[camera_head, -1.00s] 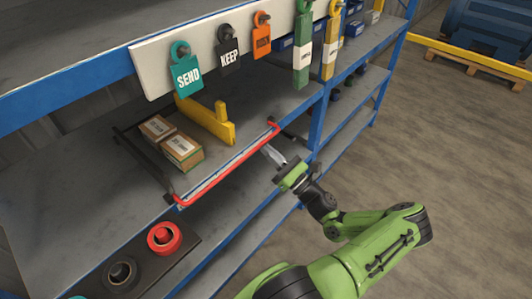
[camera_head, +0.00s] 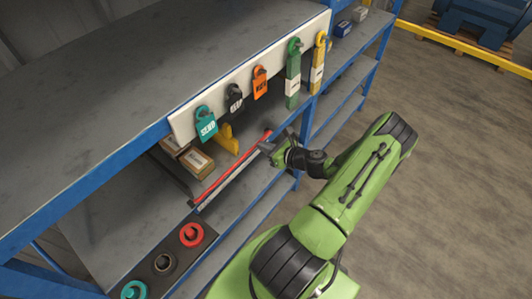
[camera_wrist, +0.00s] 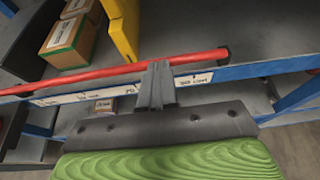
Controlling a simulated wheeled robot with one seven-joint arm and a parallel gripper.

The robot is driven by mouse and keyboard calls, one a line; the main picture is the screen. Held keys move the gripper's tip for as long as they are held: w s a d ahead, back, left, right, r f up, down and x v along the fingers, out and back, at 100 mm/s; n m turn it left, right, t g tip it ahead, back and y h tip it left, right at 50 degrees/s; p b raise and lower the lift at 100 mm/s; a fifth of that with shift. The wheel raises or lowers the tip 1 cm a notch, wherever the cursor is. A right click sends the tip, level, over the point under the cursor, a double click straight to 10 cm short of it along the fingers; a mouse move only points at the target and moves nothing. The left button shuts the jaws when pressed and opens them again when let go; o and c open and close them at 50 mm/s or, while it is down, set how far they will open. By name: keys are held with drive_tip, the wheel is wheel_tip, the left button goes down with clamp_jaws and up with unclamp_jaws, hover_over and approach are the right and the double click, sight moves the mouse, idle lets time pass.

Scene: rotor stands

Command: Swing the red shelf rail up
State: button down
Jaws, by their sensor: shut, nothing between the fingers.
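The red shelf rail (camera_head: 225,170) is a long thin bar running along the front edge of the middle shelf, low against that edge. In the wrist view the rail (camera_wrist: 70,77) crosses from the left edge to a dark end cap right of centre. My gripper (camera_head: 264,147) is at the rail's right-hand part in the head view. In the wrist view my gripper (camera_wrist: 159,66) has its fingers together and empty, with the tips overlapping the rail's lower side. I cannot tell whether they touch it.
Cardboard boxes (camera_head: 196,161) and a yellow bracket (camera_head: 229,140) sit on the shelf behind the rail. Tags, including a teal one (camera_head: 205,125), hang from a white board above. Red (camera_head: 191,234), black and teal rings lie on the lower left.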

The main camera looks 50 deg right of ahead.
drive_tip(key=shift+w+r+p, duration=0.4)
drive_tip(key=shift+w+r, duration=0.25)
drive_tip(key=shift+w, duration=0.2)
drive_tip(key=shift+w+r+p, duration=0.35)
drive_tip(key=shift+w+r, duration=0.25)
drive_tip(key=shift+w, duration=0.25)
